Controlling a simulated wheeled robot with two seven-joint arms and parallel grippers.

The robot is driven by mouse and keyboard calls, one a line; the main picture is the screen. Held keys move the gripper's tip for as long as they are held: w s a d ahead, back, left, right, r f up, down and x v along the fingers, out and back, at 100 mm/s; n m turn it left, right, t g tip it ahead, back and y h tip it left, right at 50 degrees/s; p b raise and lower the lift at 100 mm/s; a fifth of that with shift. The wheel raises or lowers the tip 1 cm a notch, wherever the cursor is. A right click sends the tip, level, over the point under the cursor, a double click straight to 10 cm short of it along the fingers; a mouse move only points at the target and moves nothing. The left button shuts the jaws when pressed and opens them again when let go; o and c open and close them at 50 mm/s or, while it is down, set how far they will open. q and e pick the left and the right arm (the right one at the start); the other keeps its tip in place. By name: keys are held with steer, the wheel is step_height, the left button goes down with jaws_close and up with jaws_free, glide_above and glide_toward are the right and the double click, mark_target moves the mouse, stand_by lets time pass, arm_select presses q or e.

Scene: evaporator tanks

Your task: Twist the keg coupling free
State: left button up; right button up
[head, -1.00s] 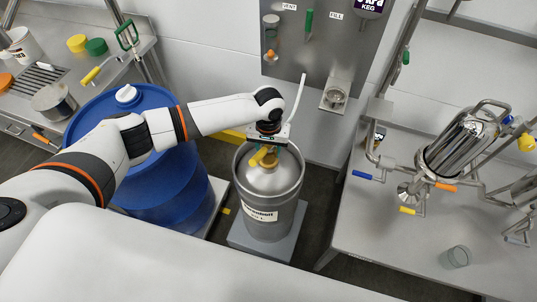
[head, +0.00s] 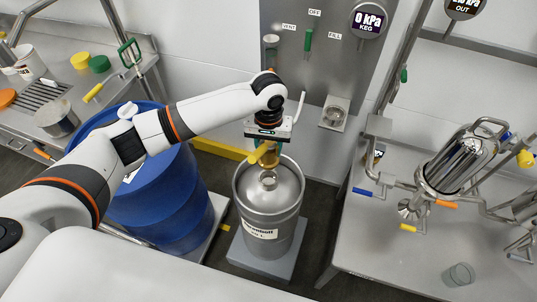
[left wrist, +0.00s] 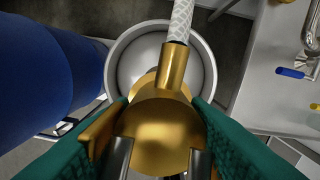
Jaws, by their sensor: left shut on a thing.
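The steel keg (head: 270,205) stands upright on a grey platform, its top neck (head: 268,180) bare. The brass keg coupling (head: 268,157) with its yellow lever is between the fingers of my left gripper (head: 265,146), just above the neck. The left wrist view shows the coupling (left wrist: 165,125) large between the green-padded fingers of the left gripper (left wrist: 160,150), which are shut on it. A braided white hose (left wrist: 181,20) runs from the coupling. The keg's rim (left wrist: 120,45) shows behind it. My right gripper is not in view.
A blue drum (head: 165,205) stands close left of the keg, beneath my left arm. The grey panel (head: 290,75) with valves and a 0 kPa gauge (head: 368,20) is behind. A steel bench (head: 400,255) with piping is at right.

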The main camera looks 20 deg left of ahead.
arm_select(q)
steer(key=r+n+p, duration=0.1)
steer(key=p, duration=0.1)
steer(key=shift+r+p, duration=0.2)
steer(key=shift+p, duration=0.1)
steer(key=n+p, duration=0.3)
steer(key=p, duration=0.1)
steer(key=shift+s+f+n+p, duration=0.1)
steer(key=shift+f+n+p, duration=0.1)
steer(key=shift+n+p, duration=0.2)
steer(key=shift+f, duration=0.1)
